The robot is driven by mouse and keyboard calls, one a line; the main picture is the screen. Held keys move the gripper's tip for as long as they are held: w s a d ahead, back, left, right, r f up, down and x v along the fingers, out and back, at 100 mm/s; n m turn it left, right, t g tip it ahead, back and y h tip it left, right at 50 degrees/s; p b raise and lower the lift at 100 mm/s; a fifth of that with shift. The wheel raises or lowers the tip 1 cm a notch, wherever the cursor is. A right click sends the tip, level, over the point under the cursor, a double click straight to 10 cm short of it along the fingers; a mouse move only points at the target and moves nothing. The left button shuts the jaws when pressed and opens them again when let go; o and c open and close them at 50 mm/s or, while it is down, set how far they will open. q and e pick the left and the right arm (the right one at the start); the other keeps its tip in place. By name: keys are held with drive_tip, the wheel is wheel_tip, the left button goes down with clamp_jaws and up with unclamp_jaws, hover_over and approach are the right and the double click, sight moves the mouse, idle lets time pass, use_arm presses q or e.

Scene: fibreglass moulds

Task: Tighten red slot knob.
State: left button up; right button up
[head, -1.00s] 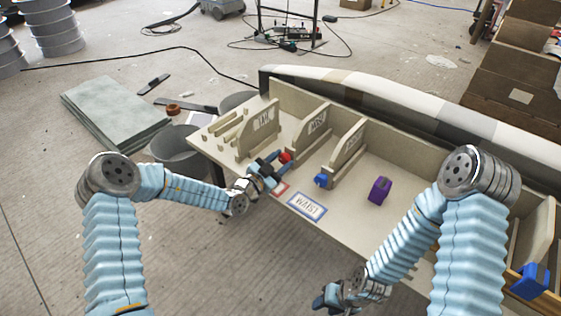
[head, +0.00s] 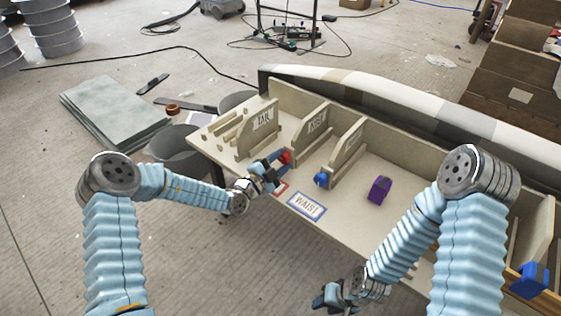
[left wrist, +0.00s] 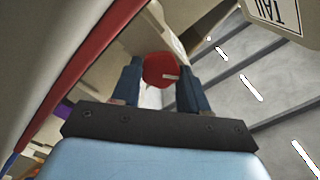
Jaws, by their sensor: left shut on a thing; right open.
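The red slot knob (head: 284,157) sits at the mould station between the first two upright panels in the head view. In the left wrist view the round red knob (left wrist: 159,66) lies between my blue fingers, with a pale slot mark across it. My left gripper (head: 277,164) is shut on this knob. The fingers hide part of its sides. My right gripper (head: 332,296) is open and empty, low in front of the bench and well away from the knob.
A blue knob (head: 321,179) and a purple block (head: 379,189) are to the right on the bench (head: 345,215). A TAIL panel (head: 262,121) stands behind the red knob. A WAIST label (head: 307,205) lies near the front edge. A blue part (head: 530,280) is at far right.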

idle(0.3)
use_arm(q)
drive_tip(key=o, duration=1.1)
drive_tip(key=shift+c, duration=0.2)
drive_tip(key=v, duration=1.4)
drive_tip(key=shift+b, duration=0.35)
